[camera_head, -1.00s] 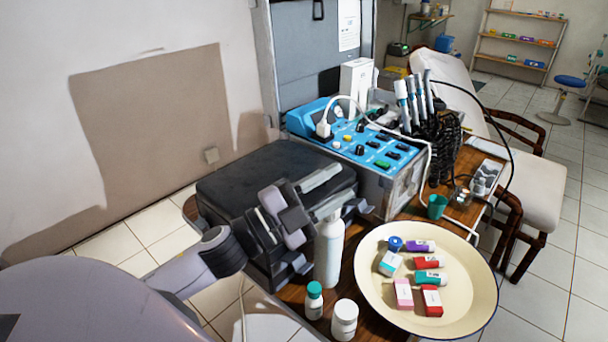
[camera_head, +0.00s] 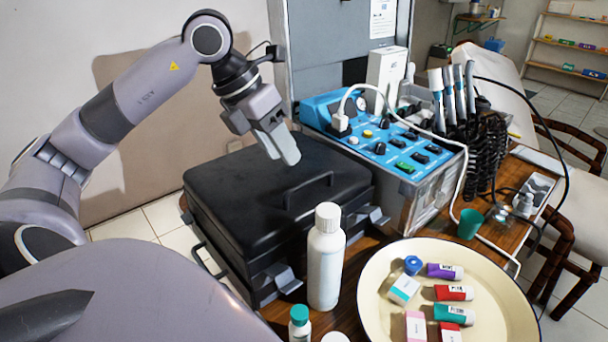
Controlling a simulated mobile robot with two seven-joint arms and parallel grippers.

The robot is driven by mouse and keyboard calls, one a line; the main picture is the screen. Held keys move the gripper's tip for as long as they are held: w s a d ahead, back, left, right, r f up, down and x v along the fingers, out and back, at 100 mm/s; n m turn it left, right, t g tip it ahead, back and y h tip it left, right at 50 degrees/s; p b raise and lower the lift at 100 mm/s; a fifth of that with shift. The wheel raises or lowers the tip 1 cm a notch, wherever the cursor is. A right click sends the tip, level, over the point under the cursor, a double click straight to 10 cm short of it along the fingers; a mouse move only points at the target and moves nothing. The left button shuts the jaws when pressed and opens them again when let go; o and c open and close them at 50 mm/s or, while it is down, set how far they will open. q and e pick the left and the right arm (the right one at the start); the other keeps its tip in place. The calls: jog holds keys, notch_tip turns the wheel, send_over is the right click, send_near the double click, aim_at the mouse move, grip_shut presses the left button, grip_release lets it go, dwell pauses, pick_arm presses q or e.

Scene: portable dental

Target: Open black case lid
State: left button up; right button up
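The black case (camera_head: 240,190) lies flat on the wooden table with its lid down. A handle (camera_head: 307,184) shows on its lid, and grey latches (camera_head: 280,278) stick out at its front edge. My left gripper (camera_head: 284,153) is above the back part of the lid, pointing down. Its fingers look close together, but the angle hides whether a gap is between them. It holds nothing that I can see. My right gripper is not in view.
A white bottle (camera_head: 326,258) stands close in front of the case. The blue dental unit (camera_head: 385,145) stands to its right. A cream tray (camera_head: 375,290) with small boxes and tubes is at front right. A teal-capped bottle (camera_head: 299,325) is at the front edge.

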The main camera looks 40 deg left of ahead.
pick_arm(q)
jog(key=x, duration=0.6)
jog(key=shift+w+a+f, duration=0.1)
jog(key=shift+a+f, duration=0.1)
jog(key=shift+f, duration=0.25)
grip_shut()
